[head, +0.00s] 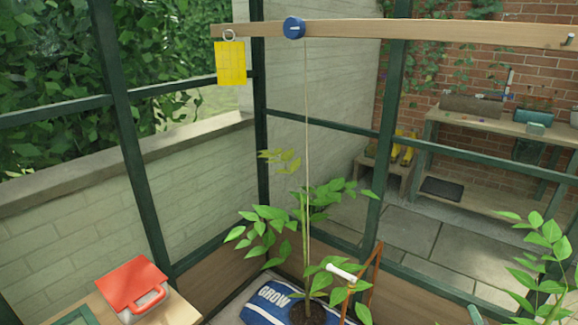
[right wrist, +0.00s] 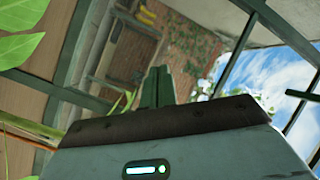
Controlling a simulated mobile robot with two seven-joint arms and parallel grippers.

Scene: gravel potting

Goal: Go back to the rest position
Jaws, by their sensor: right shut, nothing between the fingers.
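My right gripper (right wrist: 157,88) shows in the right wrist view with its two green fingers together and nothing between them. Behind the fingers are a wooden bench and a brick wall, out of focus. In the head view only a small green tip (head: 475,314), which looks like part of this gripper, shows at the bottom edge, right of the potted plant (head: 268,222). It appears apart from the plant. My left gripper is in neither view.
A wooden beam (head: 460,32) crosses the top, with a yellow tag (head: 230,64) and a blue knob (head: 294,28); a string hangs to the plant. A GROW bag (head: 262,310), a red-lidded container (head: 132,284) and another leafy plant (head: 545,262) stand low in view.

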